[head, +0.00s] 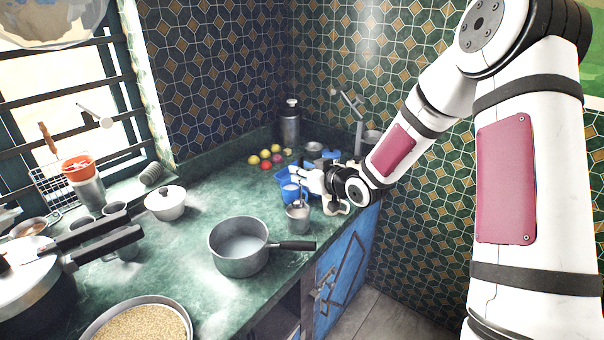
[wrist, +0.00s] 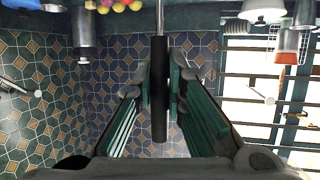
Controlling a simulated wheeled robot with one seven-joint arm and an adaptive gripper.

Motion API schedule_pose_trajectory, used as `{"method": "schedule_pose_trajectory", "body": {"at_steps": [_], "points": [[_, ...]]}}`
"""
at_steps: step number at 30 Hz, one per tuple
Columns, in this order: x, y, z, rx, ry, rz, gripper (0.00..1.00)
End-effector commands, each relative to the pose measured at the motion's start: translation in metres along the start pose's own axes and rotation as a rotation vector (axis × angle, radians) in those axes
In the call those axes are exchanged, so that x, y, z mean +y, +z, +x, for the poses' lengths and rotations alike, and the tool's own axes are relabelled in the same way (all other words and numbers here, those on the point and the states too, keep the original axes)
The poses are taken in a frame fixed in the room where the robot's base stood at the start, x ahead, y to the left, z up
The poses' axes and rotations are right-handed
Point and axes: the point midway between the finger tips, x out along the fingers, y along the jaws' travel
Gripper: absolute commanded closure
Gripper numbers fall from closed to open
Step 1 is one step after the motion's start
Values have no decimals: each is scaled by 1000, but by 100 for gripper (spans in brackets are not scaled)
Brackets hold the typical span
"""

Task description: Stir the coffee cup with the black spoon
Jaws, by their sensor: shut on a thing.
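My gripper (wrist: 160,88) is shut on the black handle of the black spoon (wrist: 159,115) in the wrist view. The spoon's thin metal stem runs out of the top edge of that view, and its bowl is out of sight there. In the head view my gripper (head: 312,181) is over the counter's right part, just above a small metal cup (head: 298,218). This looks like the coffee cup. Its contents are too small to make out, and I cannot tell whether the spoon's end is inside it.
A saucepan (head: 238,262) stands left of the cup, its handle pointing right. A lidded white pot (head: 166,204), a pressure cooker (head: 35,285) and a grain bowl (head: 140,325) are farther left. Colored balls (head: 266,160), a steel canister (head: 290,125) and a tap (head: 352,103) are behind.

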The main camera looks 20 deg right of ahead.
Motion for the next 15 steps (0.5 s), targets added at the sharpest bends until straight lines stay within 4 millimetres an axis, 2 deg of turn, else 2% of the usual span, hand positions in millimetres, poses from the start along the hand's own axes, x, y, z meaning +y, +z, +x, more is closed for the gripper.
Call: {"method": "schedule_pose_trajectory", "body": {"at_steps": [8, 15], "points": [[0, -3, -1, 2, 0, -1, 100], [-1, -21, -9, 3, -1, -2, 100]]}}
